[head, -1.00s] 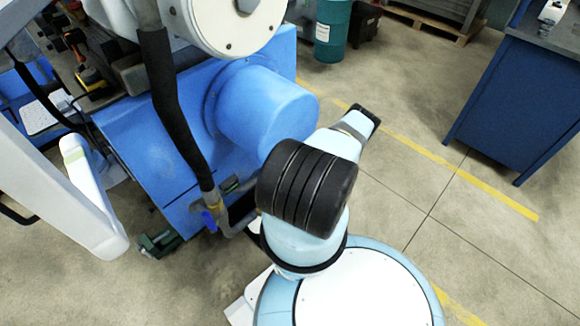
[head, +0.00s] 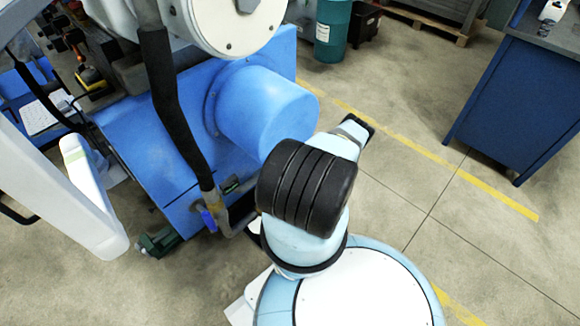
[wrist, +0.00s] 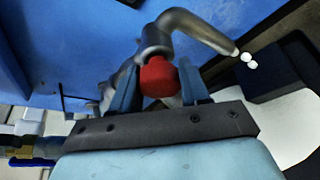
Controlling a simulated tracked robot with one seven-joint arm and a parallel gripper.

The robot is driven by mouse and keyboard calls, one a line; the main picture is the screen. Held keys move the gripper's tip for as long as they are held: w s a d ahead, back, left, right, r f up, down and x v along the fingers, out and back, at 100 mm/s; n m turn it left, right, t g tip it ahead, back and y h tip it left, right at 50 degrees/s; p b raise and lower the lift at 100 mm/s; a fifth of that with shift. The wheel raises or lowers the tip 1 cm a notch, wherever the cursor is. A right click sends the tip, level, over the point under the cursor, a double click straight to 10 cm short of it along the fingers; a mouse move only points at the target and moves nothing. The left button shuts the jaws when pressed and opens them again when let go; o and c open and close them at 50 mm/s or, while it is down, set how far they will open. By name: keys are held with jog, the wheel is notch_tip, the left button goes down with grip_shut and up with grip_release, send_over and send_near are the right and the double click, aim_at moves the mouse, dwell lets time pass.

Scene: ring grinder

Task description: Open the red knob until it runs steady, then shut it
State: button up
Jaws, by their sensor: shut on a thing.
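The red knob (wrist: 157,78) is in the middle of the wrist view, on a grey metal valve with a bent grey spout (wrist: 200,26) running right. My gripper (wrist: 158,86) has its two blue fingers on either side of the knob, closed on it. Two small white blobs (wrist: 249,61) show by the spout's open end; I cannot tell if they are drops of liquid.
A blue machine (head: 160,140) with a black hose (head: 165,90) fills the left of the head view. A blue-handled fitting (head: 208,219) hangs at the hose's lower end. A dark blue bench (head: 515,100) stands right, with clear floor between.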

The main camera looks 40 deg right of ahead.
jog(key=shift+d, duration=0.15)
jog(key=o, duration=1)
jog(key=v, duration=1.3)
jog(key=shift+s, duration=0.35)
jog(key=shift+d+r, duration=0.1)
